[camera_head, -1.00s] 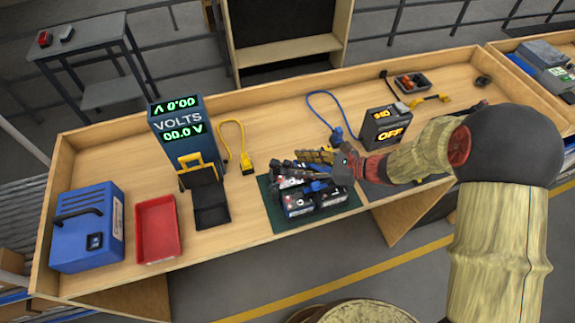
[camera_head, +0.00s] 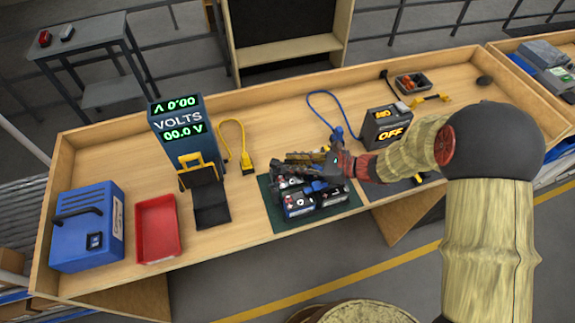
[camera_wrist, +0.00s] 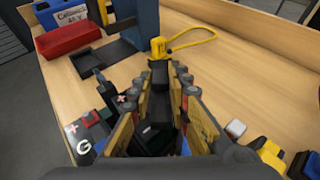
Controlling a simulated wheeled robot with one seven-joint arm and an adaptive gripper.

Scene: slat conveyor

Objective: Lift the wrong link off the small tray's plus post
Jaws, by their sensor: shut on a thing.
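My gripper (camera_head: 294,162) is over the black batteries (camera_head: 299,205) on the green mat (camera_head: 345,207), its fingers pointing left in the head view. In the wrist view my gripper (camera_wrist: 160,75) is shut on a dark bar (camera_wrist: 159,73), which looks like the link, between its fingertips. Below the fingers, part of a battery (camera_wrist: 88,140) with a red plus and a letter G shows at the lower left. The plus post and the small tray's rim are hidden or too small to make out. I cannot tell whether the bar still touches a post.
A volt meter (camera_head: 178,122) with a black tray (camera_head: 210,205) before it stands left of the mat. A red tray (camera_head: 158,225) and blue case (camera_head: 75,235) are further left. A yellow cable (camera_head: 247,165) lies behind. A box reading OFF (camera_head: 385,127) stands right.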

